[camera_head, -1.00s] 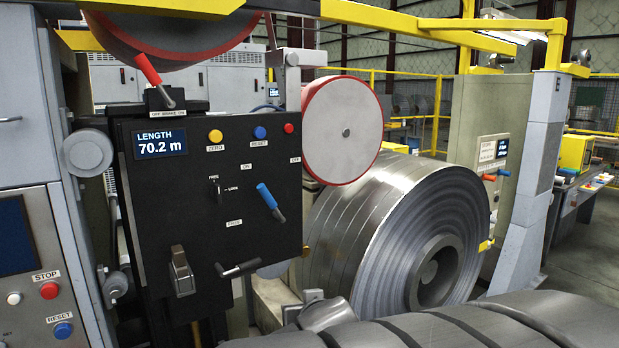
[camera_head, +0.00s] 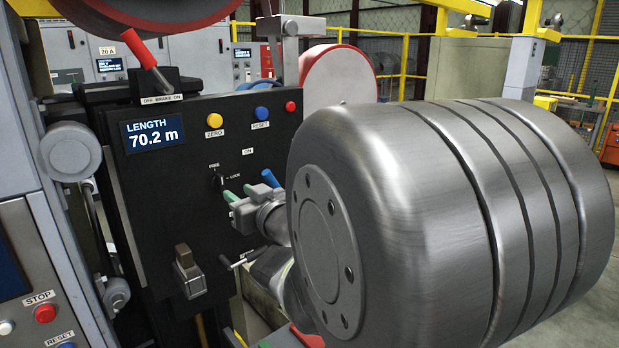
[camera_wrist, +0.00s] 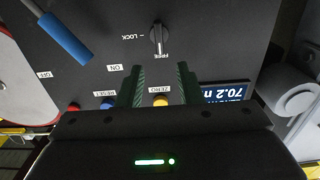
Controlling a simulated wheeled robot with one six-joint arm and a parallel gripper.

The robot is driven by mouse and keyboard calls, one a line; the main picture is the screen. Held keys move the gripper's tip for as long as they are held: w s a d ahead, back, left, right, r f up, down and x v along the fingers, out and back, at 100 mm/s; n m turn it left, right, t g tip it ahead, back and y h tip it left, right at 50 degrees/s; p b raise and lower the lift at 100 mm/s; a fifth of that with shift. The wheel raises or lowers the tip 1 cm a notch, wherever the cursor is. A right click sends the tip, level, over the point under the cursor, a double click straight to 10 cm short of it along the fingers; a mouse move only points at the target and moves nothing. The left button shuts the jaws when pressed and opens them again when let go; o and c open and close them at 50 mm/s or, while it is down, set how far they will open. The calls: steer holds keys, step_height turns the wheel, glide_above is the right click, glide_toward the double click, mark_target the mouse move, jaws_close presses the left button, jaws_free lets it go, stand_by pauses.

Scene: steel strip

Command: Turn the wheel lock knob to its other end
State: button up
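The wheel lock knob (camera_head: 216,181) is a small black knob on the black panel, between the FREE and LOCK labels. In the wrist view the knob (camera_wrist: 158,40) shows upside down, with its grip lined up with FREE and LOCK off to its left. My gripper (camera_head: 239,192) has green fingers and is in front of the panel, just right of and below the knob in the head view. In the wrist view my gripper (camera_wrist: 160,68) is open, its fingers apart and empty, with the knob past the tips, between their lines. No contact shows.
A blue-handled lever (camera_head: 270,178) is close beside my gripper; it also shows in the wrist view (camera_wrist: 66,38). A T-handle (camera_head: 240,259) and a boxy switch (camera_head: 188,270) are lower. Yellow (camera_head: 215,120) and blue (camera_head: 261,113) buttons are above. My arm hides the right side.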

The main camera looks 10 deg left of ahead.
mark_target(222, 181)
steer(key=p+x, duration=0.1)
steer(key=x, duration=0.7)
steer(key=shift+w, duration=0.1)
jaws_close()
